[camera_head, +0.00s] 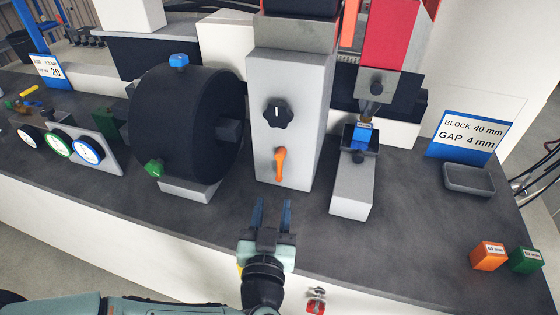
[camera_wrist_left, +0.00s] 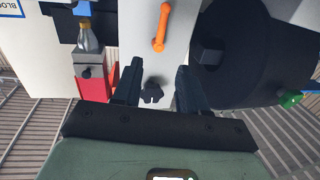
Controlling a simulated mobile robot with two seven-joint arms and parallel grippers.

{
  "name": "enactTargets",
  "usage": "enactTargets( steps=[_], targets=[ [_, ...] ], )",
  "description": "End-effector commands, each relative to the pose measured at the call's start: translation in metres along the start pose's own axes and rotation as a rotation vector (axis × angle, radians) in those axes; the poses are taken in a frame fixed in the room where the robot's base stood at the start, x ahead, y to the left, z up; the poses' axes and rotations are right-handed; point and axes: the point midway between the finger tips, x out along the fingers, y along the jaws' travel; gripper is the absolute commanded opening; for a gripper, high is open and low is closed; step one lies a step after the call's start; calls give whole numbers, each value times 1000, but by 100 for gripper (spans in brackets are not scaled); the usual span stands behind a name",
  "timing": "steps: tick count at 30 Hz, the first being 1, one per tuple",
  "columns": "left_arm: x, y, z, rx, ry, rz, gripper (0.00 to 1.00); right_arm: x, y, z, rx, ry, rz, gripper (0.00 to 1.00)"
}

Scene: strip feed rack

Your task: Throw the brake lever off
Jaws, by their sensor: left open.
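An orange lever (camera_head: 280,166), which I take to be the brake lever, is mounted on the front of a grey upright housing (camera_head: 259,147). It hangs roughly downward, slightly tilted, below a black star knob (camera_head: 277,113). My left gripper (camera_head: 272,210) is open and empty in front of the housing, below and apart from the lever. In the left wrist view, the orange lever (camera_wrist_left: 161,28) shows at the top, beyond the open fingers (camera_wrist_left: 159,75), and the black knob (camera_wrist_left: 152,92) appears between them. My right gripper is not visible.
A large black drum (camera_head: 180,125) with blue and green knobs stands left of the housing. A grey block stand (camera_head: 352,190) is to its right. Gauges (camera_head: 60,145) sit far left. A tray (camera_head: 469,180) and orange and green blocks (camera_head: 488,256) are right.

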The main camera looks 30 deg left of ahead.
Motion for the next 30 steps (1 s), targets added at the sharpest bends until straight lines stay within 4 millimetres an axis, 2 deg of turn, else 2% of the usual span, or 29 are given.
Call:
enactTargets(
  steps=[1, 6, 18, 24, 30],
  targets=[
    [4, -1, -3, 3, -3, -2, 42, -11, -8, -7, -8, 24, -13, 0],
    [15, -1, -3, 3, -4, 1, 42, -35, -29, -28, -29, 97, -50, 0],
    [45, -1, -3, 2, -2, 1, 42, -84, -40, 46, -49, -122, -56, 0],
    [88, -1, 1, -1, 0, -2, 42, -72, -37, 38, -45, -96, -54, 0],
    [114, 0, 1, -1, 0, 0, 42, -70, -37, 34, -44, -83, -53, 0]
  ],
)
